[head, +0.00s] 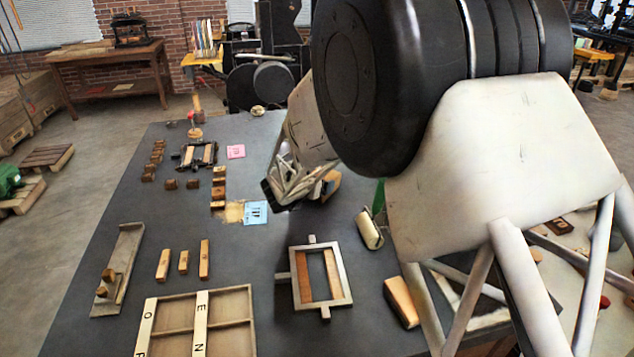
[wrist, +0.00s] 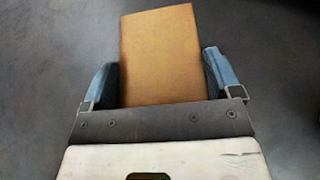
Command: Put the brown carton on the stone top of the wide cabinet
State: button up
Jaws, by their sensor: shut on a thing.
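The brown carton (wrist: 160,55) is a plain tan block between the two blue fingers of my gripper (wrist: 162,85) in the wrist view. My gripper is shut on it, and the carton's far end sticks out beyond the fingertips. In the head view a small tan part of the carton (head: 332,182) shows beside my gripper (head: 324,188); the arm hides much of it. The wide dark grey top (head: 190,226) looks like the cabinet's stone top. The carton is over its middle-right part; I cannot tell whether it touches.
A metal frame with wooden strips (head: 347,282), a wooden tray (head: 232,340) and a long metal tray (head: 122,262) lie in front. A cream roll (head: 368,230) and a tan block (head: 400,302) lie at right. Small blocks and pink and blue cards lie farther back. Bare top lies at centre left.

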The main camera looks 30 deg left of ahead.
jog(key=shift+f, duration=0.1)
jog(key=o, duration=0.8)
jog(key=shift+v, duration=6.05)
